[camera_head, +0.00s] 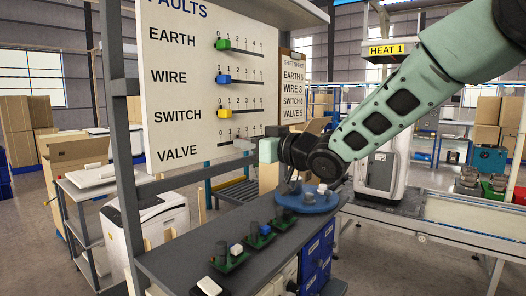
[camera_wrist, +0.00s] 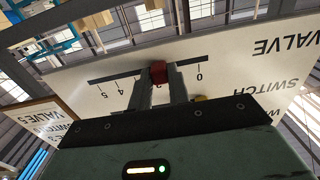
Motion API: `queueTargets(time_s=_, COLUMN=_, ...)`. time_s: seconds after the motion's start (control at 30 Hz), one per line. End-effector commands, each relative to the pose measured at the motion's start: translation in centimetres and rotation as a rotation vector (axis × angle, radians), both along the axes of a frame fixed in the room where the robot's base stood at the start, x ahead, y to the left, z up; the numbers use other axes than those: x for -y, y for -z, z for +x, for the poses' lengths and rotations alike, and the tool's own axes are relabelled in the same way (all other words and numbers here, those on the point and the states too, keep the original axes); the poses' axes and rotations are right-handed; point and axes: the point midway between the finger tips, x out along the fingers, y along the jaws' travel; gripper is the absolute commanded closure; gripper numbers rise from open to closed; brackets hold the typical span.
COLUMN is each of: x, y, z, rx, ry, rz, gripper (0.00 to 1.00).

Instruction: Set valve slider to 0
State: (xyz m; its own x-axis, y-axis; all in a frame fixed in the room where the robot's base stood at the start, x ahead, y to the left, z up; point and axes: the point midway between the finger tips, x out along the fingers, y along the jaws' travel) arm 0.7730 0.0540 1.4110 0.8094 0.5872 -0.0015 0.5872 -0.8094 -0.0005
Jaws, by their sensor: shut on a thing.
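The valve slider's red knob (camera_wrist: 158,71) sits on the bottom track of the white faults board (camera_head: 180,80), in the row marked VALVE. My gripper (camera_head: 243,145) reaches the board from the right. In the wrist view my gripper (camera_wrist: 160,82) has a finger on each side of the red knob and is shut on it. The scale looks upside down there, with 0 right of the knob and 4 and 5 left of it. The fingers hide the nearest numbers, so the knob stands somewhere between 0 and 4. In the head view the knob is hidden.
Above are the earth slider (camera_head: 222,44) in green at 0, the wire slider (camera_head: 223,79) in blue at 0 and the switch slider (camera_head: 224,113) in yellow at 0. A shift sheet (camera_head: 293,88) hangs at right. Circuit boards (camera_head: 228,258) lie on the dark bench (camera_head: 180,262) below.

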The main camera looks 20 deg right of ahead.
Motion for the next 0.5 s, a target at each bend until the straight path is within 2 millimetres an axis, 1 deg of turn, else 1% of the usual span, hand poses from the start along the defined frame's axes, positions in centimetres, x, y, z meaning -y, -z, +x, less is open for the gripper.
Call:
queueTargets(time_s=0.03, x=-1.4, y=0.5, z=-1.0, rx=0.006, ry=-0.006, rz=0.0, gripper=1.0)
queueTargets(time_s=0.1, x=-2.7, y=0.4, z=-1.9, rx=0.007, ry=-0.006, rz=0.0, gripper=1.0)
queueTargets(time_s=0.2, x=-3.9, y=0.3, z=-2.8, rx=0.006, ry=-0.004, rz=0.0, gripper=1.0)
queueTargets(time_s=0.33, x=-4.5, y=0.0, z=-3.3, rx=0.004, ry=-0.003, rz=0.002, gripper=1.0)
queueTargets(time_s=0.5, x=-4.6, y=-0.1, z=-3.4, rx=0.002, ry=-0.004, rz=0.0, gripper=1.0)
